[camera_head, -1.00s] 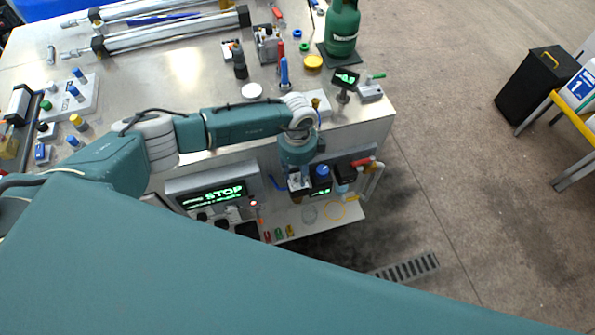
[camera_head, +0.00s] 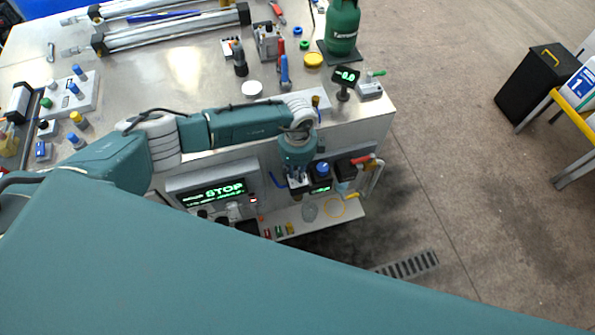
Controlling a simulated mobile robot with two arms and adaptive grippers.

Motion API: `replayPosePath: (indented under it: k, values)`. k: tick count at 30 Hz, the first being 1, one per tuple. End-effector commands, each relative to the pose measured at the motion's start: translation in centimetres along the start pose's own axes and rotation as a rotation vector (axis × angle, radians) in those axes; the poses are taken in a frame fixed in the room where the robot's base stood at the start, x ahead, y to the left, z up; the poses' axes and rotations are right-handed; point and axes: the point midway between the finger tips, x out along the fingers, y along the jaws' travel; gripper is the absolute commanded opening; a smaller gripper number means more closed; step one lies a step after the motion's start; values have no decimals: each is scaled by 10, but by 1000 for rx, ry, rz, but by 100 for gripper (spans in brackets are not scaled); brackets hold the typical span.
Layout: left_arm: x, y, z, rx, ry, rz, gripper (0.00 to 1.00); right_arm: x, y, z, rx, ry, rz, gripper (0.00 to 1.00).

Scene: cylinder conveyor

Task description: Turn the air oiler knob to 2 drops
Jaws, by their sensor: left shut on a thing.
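My left gripper (camera_head: 297,186) points down at the air service unit on the bench's front face. It is shut at the left end of that unit, on what appears to be the air oiler knob, which its fingers and wrist hide. The drop setting cannot be read. Just right of the gripper is a blue knob (camera_head: 322,170) above a small green-lit display (camera_head: 320,189). Further right is a black-topped unit (camera_head: 345,169) with a clear bowl, then a red lever (camera_head: 361,160). My right gripper is not in view.
A control panel showing STOP (camera_head: 221,191) is left of the gripper. A low shelf (camera_head: 347,211) below holds small coloured parts and a yellow ring.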

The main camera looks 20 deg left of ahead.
Motion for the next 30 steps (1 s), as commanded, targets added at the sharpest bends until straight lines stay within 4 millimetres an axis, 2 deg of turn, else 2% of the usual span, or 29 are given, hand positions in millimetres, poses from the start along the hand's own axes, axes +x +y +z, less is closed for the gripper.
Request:
replayPosePath:
  k: [8, 30]
  values:
    - [2, 0, 1, 159, -1, -1, 0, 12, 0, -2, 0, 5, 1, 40]
    - [3, -1, 1, 855, -2, -2, 0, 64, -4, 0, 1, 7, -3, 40]
